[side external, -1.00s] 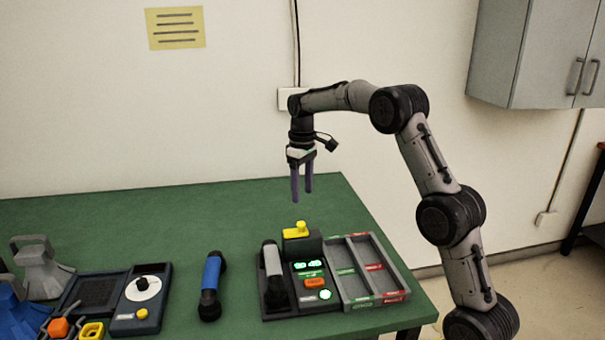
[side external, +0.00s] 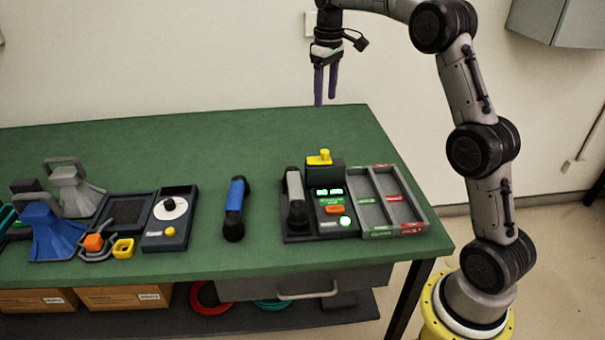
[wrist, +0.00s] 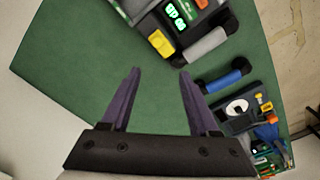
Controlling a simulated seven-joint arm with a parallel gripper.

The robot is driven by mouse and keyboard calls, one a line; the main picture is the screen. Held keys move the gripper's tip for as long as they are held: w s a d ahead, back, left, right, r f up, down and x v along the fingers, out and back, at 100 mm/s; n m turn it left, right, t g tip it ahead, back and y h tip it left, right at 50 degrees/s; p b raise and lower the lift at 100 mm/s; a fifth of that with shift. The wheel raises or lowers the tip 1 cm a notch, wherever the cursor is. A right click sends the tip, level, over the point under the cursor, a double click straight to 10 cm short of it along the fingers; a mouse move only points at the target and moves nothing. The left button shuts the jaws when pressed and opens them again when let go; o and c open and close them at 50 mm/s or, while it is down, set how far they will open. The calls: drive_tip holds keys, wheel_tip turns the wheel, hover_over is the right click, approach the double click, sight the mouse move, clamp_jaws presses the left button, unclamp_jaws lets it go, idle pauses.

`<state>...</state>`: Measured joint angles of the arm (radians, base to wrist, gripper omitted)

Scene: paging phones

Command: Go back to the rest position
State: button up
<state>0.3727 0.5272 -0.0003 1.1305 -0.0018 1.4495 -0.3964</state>
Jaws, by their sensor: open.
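My gripper (side external: 325,86) hangs in the air above the back right part of the green table (side external: 200,145), its purple fingers pointing down. In the wrist view my gripper (wrist: 160,90) shows its two fingers spread apart, with only green table surface between them. It touches nothing. The phone base also shows at the top of the wrist view (wrist: 187,15).
A blue handset (side external: 235,202) lies left of the phone base. A divided tray (side external: 423,215) adjoins its right side. A dial unit (side external: 167,235), an orange piece (side external: 93,242), a yellow piece (side external: 123,247) and blue (side external: 45,238) and grey (side external: 80,195) stands fill the left. The table's back strip is clear.

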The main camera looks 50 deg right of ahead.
drive_tip(key=s+a+r+n+t, duration=0.1)
drive_tip(key=s+a+r+t, duration=0.1)
drive_tip(key=s+a+r, duration=0.6)
drive_tip(key=s+a+r+t, duration=0.1)
drive_tip(key=s+a+r, duration=0.3)
drive_tip(key=s+a, duration=0.4)
drive_tip(key=s+a+f+m+t, duration=0.1)
drive_tip(key=s+a+f+t, duration=0.1)
drive_tip(key=s+f, duration=1.1)
drive_tip(key=shift+s+a+f, duration=0.3)
drive_tip(key=shift+s, duration=0.75)
